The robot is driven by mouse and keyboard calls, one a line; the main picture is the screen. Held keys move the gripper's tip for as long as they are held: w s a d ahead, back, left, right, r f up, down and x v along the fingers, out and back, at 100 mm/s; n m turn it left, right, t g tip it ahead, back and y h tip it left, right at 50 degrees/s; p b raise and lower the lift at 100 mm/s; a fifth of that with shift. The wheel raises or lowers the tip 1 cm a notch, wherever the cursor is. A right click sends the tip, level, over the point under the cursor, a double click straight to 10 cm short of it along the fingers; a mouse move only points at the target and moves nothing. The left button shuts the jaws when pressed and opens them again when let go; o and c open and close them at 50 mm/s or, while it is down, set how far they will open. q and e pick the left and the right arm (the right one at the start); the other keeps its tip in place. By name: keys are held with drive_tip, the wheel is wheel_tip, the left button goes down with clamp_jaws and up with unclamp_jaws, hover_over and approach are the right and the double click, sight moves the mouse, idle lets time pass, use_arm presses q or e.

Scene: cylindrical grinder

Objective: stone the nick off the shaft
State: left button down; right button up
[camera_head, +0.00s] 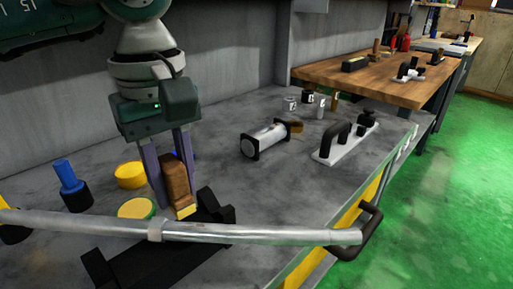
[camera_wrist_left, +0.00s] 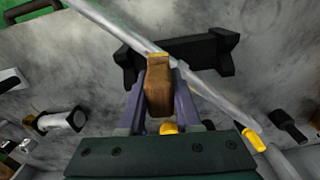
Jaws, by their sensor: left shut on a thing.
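The shaft (camera_head: 265,234) is a long grey metal bar lying across the front of the bench, with a short collar (camera_head: 155,230) on it. It crosses over a black stand (camera_head: 205,207) and runs diagonally in the left wrist view (camera_wrist_left: 112,22). My left gripper (camera_head: 178,200) points down and is shut on a brown block with a pale yellow end (camera_head: 186,212), which looks like the stone. The block also shows between the fingers in the left wrist view (camera_wrist_left: 158,95). Its yellow end is at the shaft beside the collar; I cannot tell whether they touch. No nick is distinguishable. My right gripper is not in view.
Yellow round pieces (camera_head: 131,175) and a blue-topped black tool (camera_head: 72,185) stand left of the gripper. A metal cylinder (camera_head: 264,140) and a white plate with black handles (camera_head: 345,143) lie behind. A black handle (camera_head: 367,232) sits at the bench edge.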

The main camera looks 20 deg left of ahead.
sight(169, 160)
use_arm(q)
drive_tip(key=shift+r+p, duration=1.15)
drive_tip(key=shift+r, duration=0.95)
